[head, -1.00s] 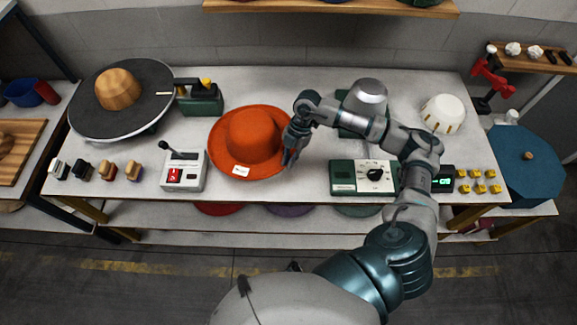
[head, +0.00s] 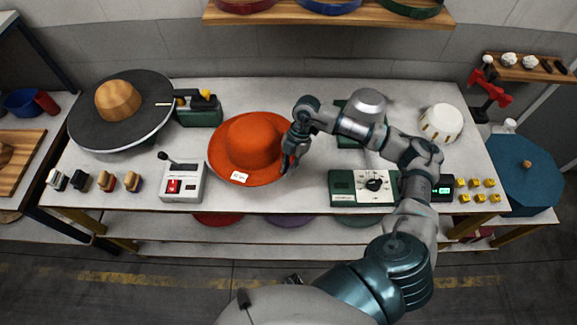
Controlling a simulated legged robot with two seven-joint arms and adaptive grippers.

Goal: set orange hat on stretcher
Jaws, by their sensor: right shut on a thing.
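The orange hat (head: 251,143) lies brim down on the workbench, left of its middle, with a small white tag on the front of its brim. My right gripper (head: 289,164) is at the right edge of the brim and is shut on it. The fingertips are small and partly hidden against the brim. A green-based machine with a rounded metal dome (head: 369,102) stands at the back right and looks like the stretcher. Its dome is bare, and my right forearm crosses in front of it. My left gripper is out of view.
A green dial box (head: 346,188) and yellow blocks (head: 479,197) are at front right. A white ribbed bowl (head: 441,124) stands behind them. A lever box (head: 183,182) is left of the hat. A dark disc (head: 88,132) bears a wooden dome (head: 118,101). A shelf (head: 330,15) hangs behind.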

